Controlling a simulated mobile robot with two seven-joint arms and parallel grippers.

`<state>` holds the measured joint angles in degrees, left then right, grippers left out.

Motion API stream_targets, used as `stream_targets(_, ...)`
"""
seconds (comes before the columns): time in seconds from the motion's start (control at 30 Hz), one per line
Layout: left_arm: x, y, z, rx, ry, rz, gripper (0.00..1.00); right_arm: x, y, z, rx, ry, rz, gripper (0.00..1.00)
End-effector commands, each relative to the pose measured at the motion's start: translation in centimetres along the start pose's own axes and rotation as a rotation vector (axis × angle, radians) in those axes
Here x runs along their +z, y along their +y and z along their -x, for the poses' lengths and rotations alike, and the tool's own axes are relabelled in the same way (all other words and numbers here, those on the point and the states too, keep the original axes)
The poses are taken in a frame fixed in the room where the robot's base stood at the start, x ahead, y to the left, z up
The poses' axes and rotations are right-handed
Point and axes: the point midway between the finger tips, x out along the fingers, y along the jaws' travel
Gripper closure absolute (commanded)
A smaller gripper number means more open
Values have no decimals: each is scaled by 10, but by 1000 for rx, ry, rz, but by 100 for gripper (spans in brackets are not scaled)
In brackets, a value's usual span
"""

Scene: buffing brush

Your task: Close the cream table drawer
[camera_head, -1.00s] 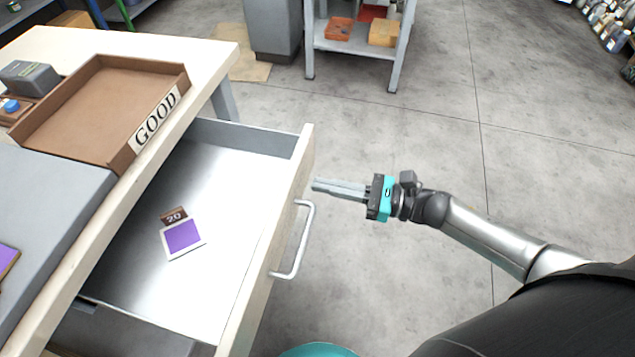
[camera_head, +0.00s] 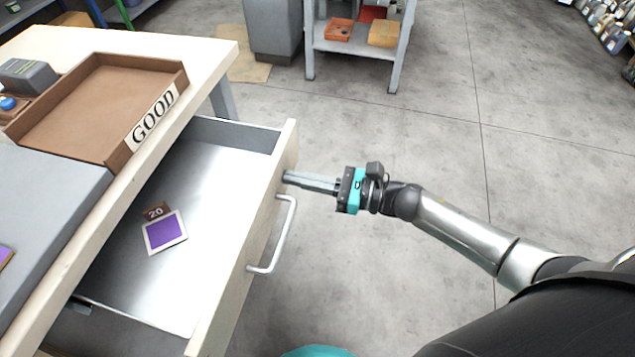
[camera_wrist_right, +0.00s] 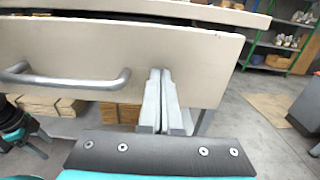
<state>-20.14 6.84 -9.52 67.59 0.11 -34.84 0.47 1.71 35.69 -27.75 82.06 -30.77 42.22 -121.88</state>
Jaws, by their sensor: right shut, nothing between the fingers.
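The cream table drawer (camera_head: 240,243) stands open, pulled out from the table. A metal bar handle (camera_head: 284,238) is on its front. My right gripper (camera_head: 287,177) is shut and empty, with its fingertips at the drawer front near the far end, beyond the handle. In the right wrist view the shut fingers (camera_wrist_right: 158,75) point at the cream front (camera_wrist_right: 195,60), to the right of the handle (camera_wrist_right: 75,83). They appear to touch it. Inside the drawer lie a purple-faced square (camera_head: 164,232) and a small brown tag marked 20 (camera_head: 155,211).
On the cream table top (camera_head: 205,55) stands a brown tray labelled GOOD (camera_head: 70,145), beside a grey panel (camera_head: 50,200). A grey shelf cart (camera_head: 350,47) stands at the back. The floor right of the drawer is clear.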

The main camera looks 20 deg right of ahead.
Motion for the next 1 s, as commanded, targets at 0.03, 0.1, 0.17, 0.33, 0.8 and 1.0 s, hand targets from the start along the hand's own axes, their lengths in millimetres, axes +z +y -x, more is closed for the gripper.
stream_targets(0.03, -5, 2, 0, 2, 4, 0, 33, 0, 0, -13, 2, -7, 2, 100)
stream_targets(0.1, -12, 5, 5, 6, 6, 1, 33, 0, 0, -27, 2, -8, 2, 100)
stream_targets(0.17, -18, 7, 9, 9, 7, 2, 33, 0, 0, -41, 2, -8, 2, 100)
stream_targets(0.33, -35, 14, 26, 18, 9, 6, 33, -1, 0, -78, 2, -7, 2, 100)
stream_targets(0.8, -86, 15, 87, 22, 90, 15, 33, -2, 0, -174, 2, -4, 2, 100)
stream_targets(1.0, -100, 13, 115, 20, 133, 17, 33, -2, 0, -206, 1, -3, 1, 100)
